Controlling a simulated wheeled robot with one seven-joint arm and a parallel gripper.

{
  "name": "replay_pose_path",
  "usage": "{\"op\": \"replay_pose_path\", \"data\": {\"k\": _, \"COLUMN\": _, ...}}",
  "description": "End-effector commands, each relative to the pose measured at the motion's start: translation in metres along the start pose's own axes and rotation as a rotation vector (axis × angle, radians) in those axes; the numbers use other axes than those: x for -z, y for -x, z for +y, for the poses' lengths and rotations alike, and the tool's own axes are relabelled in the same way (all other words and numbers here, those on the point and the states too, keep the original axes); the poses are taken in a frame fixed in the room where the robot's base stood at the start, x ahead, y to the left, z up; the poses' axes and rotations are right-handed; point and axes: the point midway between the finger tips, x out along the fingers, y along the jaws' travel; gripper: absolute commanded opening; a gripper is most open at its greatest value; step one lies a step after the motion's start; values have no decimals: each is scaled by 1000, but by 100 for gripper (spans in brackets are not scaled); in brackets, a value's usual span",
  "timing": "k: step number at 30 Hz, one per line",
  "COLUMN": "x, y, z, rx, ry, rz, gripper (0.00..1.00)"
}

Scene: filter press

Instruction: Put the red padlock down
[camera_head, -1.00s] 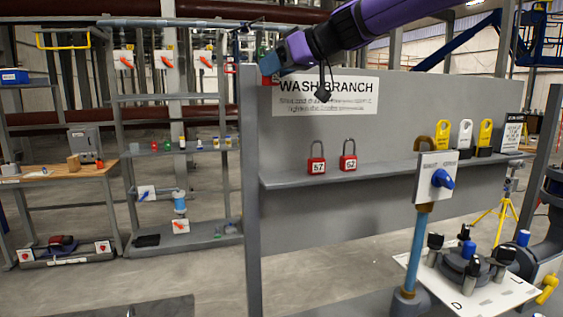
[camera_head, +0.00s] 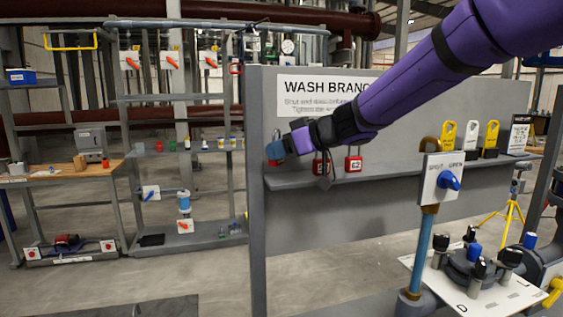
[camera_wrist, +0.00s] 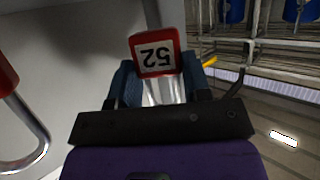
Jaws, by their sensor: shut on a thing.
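The red padlock (camera_wrist: 155,52), with a white label reading 52 upside down in the wrist view, is in my gripper (camera_wrist: 160,85). Its silver shackle lies between the blue fingers, and its red body sticks out beyond them. In the head view my gripper (camera_head: 276,150) is at the left end of the grey shelf (camera_head: 400,172), and the padlock is mostly hidden by the fingers. I cannot tell whether it touches the shelf. Two other red padlocks stand on the shelf to the right, one partly behind my arm (camera_head: 321,168) and one labelled 62 (camera_head: 354,164).
A grey panel with a WASH BRANCH sign (camera_head: 305,97) rises behind the shelf. Yellow and white tags (camera_head: 470,136) stand at its right end. A switch box with a blue handle (camera_head: 443,180) stands in front. Another padlock (camera_wrist: 6,75) is close at left in the wrist view.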

Motion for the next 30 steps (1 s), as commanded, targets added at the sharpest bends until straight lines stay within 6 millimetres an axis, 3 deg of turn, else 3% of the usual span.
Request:
{"op": "replay_pose_path", "data": {"k": 6, "x": -26, "y": -11, "z": 0, "rx": 1, "ry": -3, "rz": -2, "gripper": 19}}
{"op": "replay_pose_path", "data": {"k": 19, "x": -30, "y": -13, "z": 0, "rx": 0, "ry": -2, "rz": -1, "gripper": 19}}
{"op": "replay_pose_path", "data": {"k": 20, "x": -31, "y": -13, "z": 0, "rx": 0, "ry": -2, "rz": -1, "gripper": 46}}
{"op": "replay_pose_path", "data": {"k": 23, "x": -30, "y": -13, "z": 0, "rx": 0, "ry": -2, "rz": -1, "gripper": 69}}
{"op": "replay_pose_path", "data": {"k": 30, "x": -30, "y": -13, "z": 0, "rx": 0, "ry": -1, "rz": -1, "gripper": 70}}
